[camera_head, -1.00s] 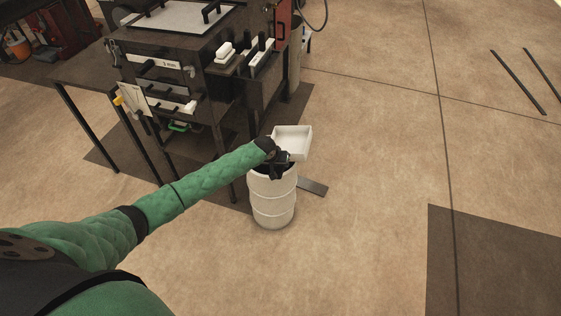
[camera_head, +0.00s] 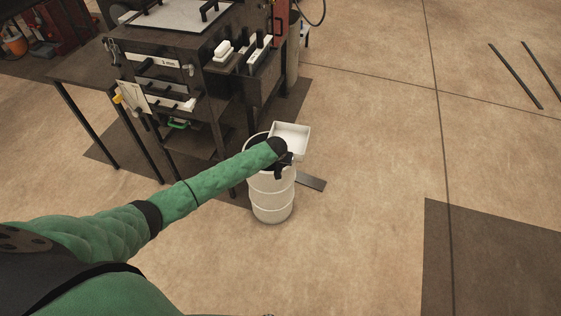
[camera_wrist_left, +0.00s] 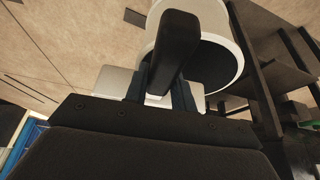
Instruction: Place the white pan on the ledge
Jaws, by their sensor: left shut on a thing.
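The white pan (camera_head: 290,138) is a shallow square tray, empty, with its open side up and slightly tilted in the head view. My left gripper (camera_head: 286,158) is shut on its near edge and holds it above the right rim of a white barrel. In the left wrist view my left gripper (camera_wrist_left: 160,95) has pale parts of the pan (camera_wrist_left: 115,82) behind its fingers. A dark ledge (camera_head: 222,67) juts from the right side of the black press and carries white-topped pieces; whether it is the task's ledge I cannot tell. My right gripper is out of view.
The open white barrel (camera_head: 271,205) stands under my left forearm, close to the press (camera_head: 160,45). A dark flat plate (camera_head: 311,182) lies beside it. A black table (camera_head: 75,70) stands left of the press. The floor to the right is mostly clear.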

